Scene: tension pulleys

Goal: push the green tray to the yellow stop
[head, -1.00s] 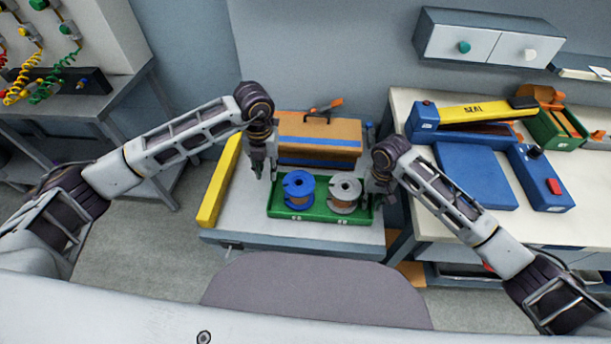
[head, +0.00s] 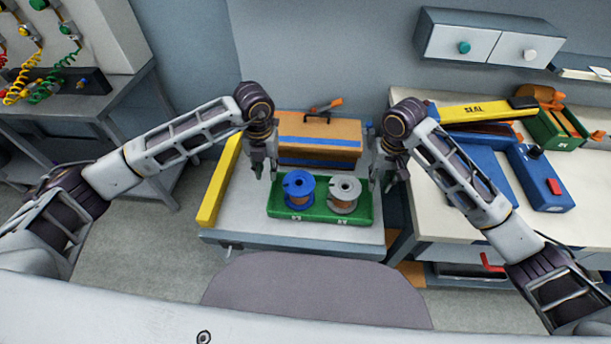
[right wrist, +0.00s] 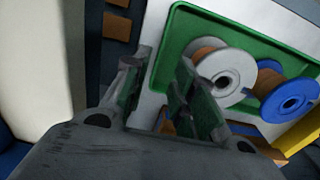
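The green tray (head: 320,218) lies on the workbench and carries a blue spool (head: 299,188) and a grey-white spool (head: 345,193). The yellow stop (head: 219,182) is a long bar at the bench's left side, with a gap between it and the tray. My left gripper (head: 265,172) has its fingers apart at the tray's left end, between tray and stop. My right gripper (head: 382,184) is by the tray's right end. In the right wrist view its fingers are apart with nothing held, and one finger covers part of the tray (right wrist: 181,35).
An orange-brown box (head: 320,137) with blue stripes stands behind the tray. A second bench at right holds a blue sealing device (head: 475,175) with a yellow arm. The bench surface left of the tray is clear.

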